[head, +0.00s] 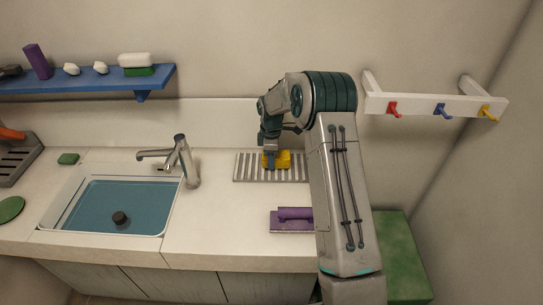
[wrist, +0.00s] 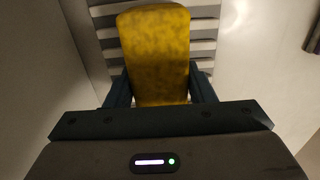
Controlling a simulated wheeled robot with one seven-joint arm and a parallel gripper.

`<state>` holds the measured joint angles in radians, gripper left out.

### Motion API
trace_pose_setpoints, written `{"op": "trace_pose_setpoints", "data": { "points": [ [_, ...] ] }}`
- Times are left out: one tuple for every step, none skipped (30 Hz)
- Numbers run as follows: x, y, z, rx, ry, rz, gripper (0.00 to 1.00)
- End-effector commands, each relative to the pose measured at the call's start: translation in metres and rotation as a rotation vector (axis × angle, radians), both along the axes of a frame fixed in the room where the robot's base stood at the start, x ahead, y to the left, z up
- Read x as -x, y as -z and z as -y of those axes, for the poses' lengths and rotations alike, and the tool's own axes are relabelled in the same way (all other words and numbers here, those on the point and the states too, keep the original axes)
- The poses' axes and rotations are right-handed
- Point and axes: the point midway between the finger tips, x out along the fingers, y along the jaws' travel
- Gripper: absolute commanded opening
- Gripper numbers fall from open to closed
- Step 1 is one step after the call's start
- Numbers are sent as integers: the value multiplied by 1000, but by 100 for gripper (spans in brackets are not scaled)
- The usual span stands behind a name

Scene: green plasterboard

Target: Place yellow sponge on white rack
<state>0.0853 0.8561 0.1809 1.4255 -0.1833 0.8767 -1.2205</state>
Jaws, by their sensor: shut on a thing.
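The yellow sponge (head: 283,159) is between the fingers of my gripper (head: 270,162) in the head view. In the wrist view the sponge (wrist: 155,50) stretches out from between the two dark fingers (wrist: 158,90), which are shut on it. The white slatted rack (head: 245,168) lies on the counter by the back wall, and its slats (wrist: 203,45) show behind the sponge in the wrist view. The sponge is over the rack. I cannot tell whether it touches the slats. My arm hides the rack's right end.
A purple-handled tool (head: 292,214) lies on the counter in front of the rack. The faucet (head: 181,162) and sink (head: 100,205) are to the left. A blue shelf (head: 90,83) holds several items.

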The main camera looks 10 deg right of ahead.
Motion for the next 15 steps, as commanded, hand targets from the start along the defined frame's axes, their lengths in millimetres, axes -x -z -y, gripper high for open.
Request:
{"op": "trace_pose_setpoints", "data": {
  "points": [
    [0,1,0,0,0,0,5],
    [0,2,0,0,0,0,5],
    [0,4,0,0,0,0,5],
    [0,4,0,0,0,0,52],
    [0,3,0,0,0,0,60],
    [0,3,0,0,0,0,71],
    [0,3,0,0,0,0,71],
    [0,3,0,0,0,0,71],
    [0,3,0,0,0,0,71],
    [0,3,0,0,0,0,71],
    [0,3,0,0,0,0,71],
    [0,3,0,0,0,0,71],
    [0,3,0,0,0,0,71],
    [0,2,0,0,0,0,71],
    [0,1,0,0,0,0,71]
  ]
}}
